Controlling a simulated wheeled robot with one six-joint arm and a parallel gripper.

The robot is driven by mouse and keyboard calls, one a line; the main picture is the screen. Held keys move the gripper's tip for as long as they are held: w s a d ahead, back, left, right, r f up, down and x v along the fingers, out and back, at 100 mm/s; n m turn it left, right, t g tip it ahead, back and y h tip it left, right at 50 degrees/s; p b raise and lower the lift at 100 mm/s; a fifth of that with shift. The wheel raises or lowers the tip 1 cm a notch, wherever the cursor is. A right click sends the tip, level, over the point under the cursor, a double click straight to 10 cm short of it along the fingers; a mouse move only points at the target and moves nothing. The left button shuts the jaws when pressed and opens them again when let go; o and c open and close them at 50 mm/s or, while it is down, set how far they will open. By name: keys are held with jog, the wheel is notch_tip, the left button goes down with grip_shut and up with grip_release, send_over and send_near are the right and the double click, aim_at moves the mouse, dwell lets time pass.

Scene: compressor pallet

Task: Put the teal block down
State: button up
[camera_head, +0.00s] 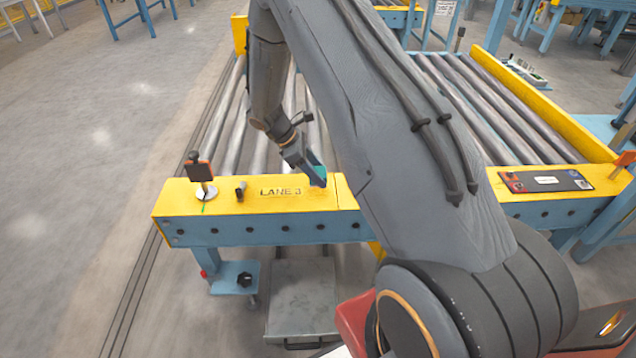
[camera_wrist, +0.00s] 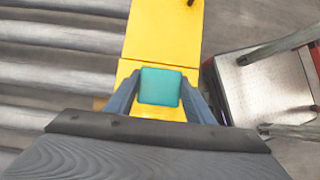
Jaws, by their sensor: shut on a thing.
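The teal block (camera_wrist: 160,87) is a small cube between the two fingers of my gripper (camera_wrist: 158,97) in the wrist view. My gripper is shut on it, with a finger against each side. In the head view the teal block (camera_head: 319,172) shows partly at the end of my gripper (camera_head: 314,174), over the yellow beam (camera_head: 250,195) marked LANE 3, at its right part. I cannot tell whether the block touches the beam or hangs just above it. My arm hides part of the beam to the right.
Grey rollers (camera_head: 232,110) lie behind the beam. An orange-topped sensor on a post (camera_head: 201,172) and a small dark knob (camera_head: 240,192) stand on the beam to the left. A dark panel (camera_head: 545,181) lies on the right part.

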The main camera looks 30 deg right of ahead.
jog(key=shift+f, duration=2.1)
jog(key=shift+f, duration=0.15)
jog(key=o, duration=1)
jog(key=shift+c, duration=0.2)
